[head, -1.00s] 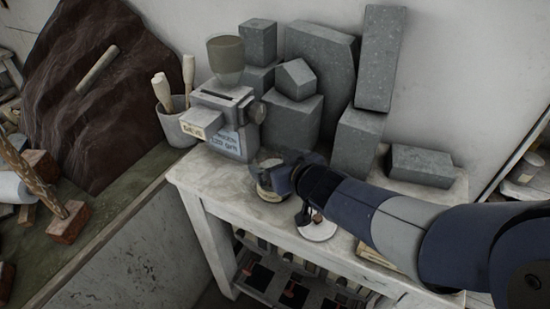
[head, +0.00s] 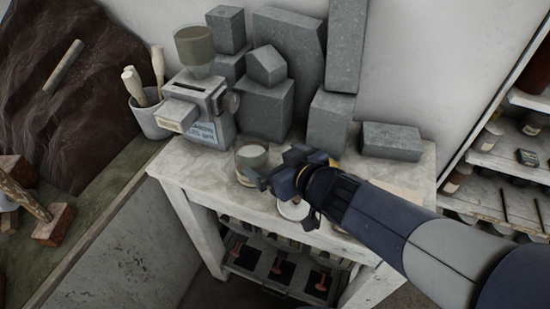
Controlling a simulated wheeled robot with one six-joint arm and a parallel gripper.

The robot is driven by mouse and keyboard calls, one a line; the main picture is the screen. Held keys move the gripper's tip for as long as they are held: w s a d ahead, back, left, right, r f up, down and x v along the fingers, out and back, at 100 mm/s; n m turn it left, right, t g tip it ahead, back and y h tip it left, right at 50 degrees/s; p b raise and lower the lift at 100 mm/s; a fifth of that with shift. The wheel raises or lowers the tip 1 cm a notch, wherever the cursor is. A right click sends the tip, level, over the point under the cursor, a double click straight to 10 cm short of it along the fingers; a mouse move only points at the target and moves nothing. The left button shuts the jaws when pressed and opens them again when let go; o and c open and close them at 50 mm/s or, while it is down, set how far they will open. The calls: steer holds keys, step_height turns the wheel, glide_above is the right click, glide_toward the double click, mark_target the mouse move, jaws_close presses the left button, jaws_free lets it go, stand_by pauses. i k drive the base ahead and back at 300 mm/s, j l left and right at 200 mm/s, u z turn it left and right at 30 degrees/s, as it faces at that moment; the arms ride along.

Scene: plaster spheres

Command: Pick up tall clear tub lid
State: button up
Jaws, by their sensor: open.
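A clear tub (head: 243,167) with pale contents stands on the white table. Its top looks pale and round, but I cannot tell whether a lid is on it. My gripper (head: 264,172) is open and empty just right of the tub, its fingers partly in front of it. I cannot tell whether they touch. A white round disc (head: 293,211) lies near the table's front edge, partly under my arm. I cannot tell whether it is a lid.
A grey machine (head: 196,108) with a clear hopper (head: 194,46) stands left of the tub. Grey stone blocks (head: 265,108) stand close behind. A low grey block (head: 392,141) lies at right. A pot of tools (head: 149,113) is at far left. Shelves (head: 505,150) stand at right.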

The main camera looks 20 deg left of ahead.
mark_target(297, 209)
steer(key=u, duration=1.35)
